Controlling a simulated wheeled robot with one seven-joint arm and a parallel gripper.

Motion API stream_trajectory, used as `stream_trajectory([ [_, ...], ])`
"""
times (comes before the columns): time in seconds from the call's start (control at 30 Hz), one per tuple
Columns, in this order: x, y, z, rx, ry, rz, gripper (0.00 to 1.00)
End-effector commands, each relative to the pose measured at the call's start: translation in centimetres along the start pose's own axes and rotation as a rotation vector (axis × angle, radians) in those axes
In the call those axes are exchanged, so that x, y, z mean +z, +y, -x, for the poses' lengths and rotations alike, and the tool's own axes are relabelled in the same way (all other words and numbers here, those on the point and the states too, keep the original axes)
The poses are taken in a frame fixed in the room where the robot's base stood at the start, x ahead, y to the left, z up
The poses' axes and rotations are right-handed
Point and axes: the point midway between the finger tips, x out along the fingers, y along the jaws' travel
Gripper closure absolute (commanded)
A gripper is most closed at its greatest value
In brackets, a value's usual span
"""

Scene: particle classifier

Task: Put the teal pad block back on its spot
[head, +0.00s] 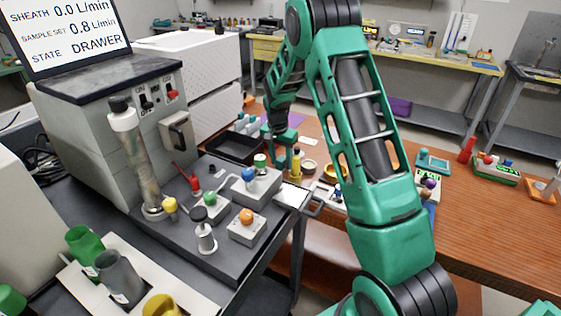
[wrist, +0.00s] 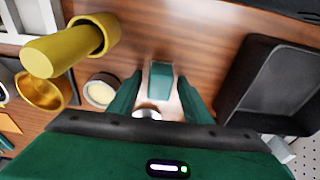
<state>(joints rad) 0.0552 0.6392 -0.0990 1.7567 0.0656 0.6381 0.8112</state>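The teal pad block (wrist: 160,82) shows in the wrist view as a small upright-looking block over the wooden bench, in the middle between my fingers. My gripper (wrist: 160,76) has its two green fingers apart, one on each side of the block, with narrow gaps seeming to show on both sides. In the head view my gripper (head: 284,146) is low over the wooden bench, beyond the grey machine; the block cannot be made out there. The block's spot cannot be told for sure.
In the wrist view a black tray (wrist: 235,98) lies right. A yellow cylinder (wrist: 58,52), a brass bowl (wrist: 42,92) and a small pale-filled dish (wrist: 101,92) stand left. In the head view the grey machine (head: 108,130) stands left and a teal-based device (head: 432,162) sits right.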

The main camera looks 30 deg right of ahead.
Motion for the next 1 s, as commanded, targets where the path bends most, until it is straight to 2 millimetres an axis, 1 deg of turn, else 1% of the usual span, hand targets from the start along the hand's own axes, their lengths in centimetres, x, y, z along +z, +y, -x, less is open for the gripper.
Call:
stream_trajectory([
  [0.13, -0.1, 0.0, 0.5, -0.001, 0.001, 0.0, 0.55],
  [0.23, -0.1, -0.1, 1.6, -0.002, 0.002, 0.0, 0.55],
  [0.37, -0.1, -0.1, 4.0, -0.003, 0.003, 0.0, 0.55],
  [0.6, -0.1, -0.1, 8.8, -0.004, 0.003, -0.001, 0.55],
  [0.7, -0.1, 0.0, 10.3, -0.002, 0.002, -0.001, 0.55],
  [0.83, -0.1, 0.0, 11.6, -0.001, 0.001, -0.001, 0.55],
  [1.0, -0.1, 0.0, 12.2, 0.0, 0.0, -0.001, 0.55],
])
